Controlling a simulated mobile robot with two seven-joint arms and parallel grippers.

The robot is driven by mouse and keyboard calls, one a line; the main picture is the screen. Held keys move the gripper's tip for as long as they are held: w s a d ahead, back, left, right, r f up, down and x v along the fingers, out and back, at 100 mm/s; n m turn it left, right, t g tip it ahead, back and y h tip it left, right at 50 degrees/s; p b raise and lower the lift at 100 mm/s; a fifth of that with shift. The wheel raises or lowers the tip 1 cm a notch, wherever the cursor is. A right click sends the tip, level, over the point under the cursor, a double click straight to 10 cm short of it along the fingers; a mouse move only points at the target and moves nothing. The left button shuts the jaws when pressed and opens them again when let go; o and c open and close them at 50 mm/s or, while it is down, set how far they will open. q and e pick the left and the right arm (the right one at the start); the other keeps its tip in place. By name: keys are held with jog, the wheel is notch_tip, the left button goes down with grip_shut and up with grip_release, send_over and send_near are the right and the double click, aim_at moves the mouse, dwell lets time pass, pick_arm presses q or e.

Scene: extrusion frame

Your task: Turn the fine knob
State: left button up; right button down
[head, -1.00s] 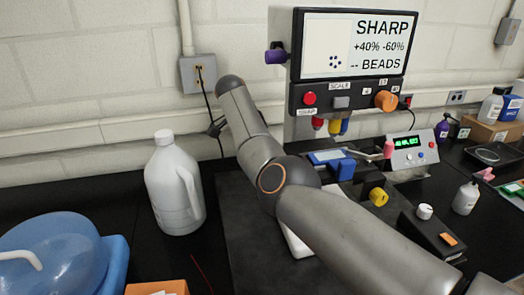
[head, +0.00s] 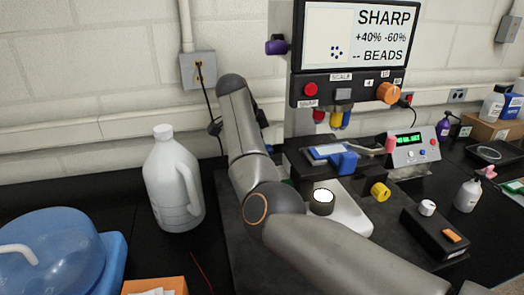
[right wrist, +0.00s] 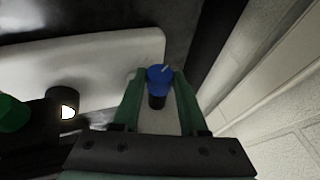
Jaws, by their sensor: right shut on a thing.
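A blue knob (right wrist: 158,76) on a dark stem stands between the green fingers of my right gripper (right wrist: 157,90) in the right wrist view, and the gripper is shut on it. No label shows on it, so I cannot read whether it is the fine knob. A green knob (right wrist: 14,112) is at the left edge of that view. In the head view my right arm covers the gripper and the blue knob. The screen (head: 360,38) reads SHARP, +40% -60%, -- BEADS. My left gripper is not in view.
A white base (head: 350,222) with a lit round lamp (head: 323,197) lies beside my right arm. A white jug (head: 172,185) stands left of the arm. A yellow knob (head: 380,191), a black control box (head: 428,238) and a meter (head: 407,147) are to the right.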

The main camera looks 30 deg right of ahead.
jog(key=shift+s+f+t+h+b, duration=0.15)
jog(key=shift+f+t+h+b, duration=0.15)
jog(key=shift+t+b, duration=0.6)
jog(key=shift+r+m+t+b, duration=0.2)
jog(key=shift+m+t+b, duration=0.1)
jog(key=shift+t+b, duration=0.1)
jog(key=shift+c, duration=2.2)
grip_release()
jog(key=b+v, duration=0.1)
jog(key=v, duration=1.1)
jog(key=shift+a+r, duration=0.25)
jog(key=shift+a, duration=0.05)
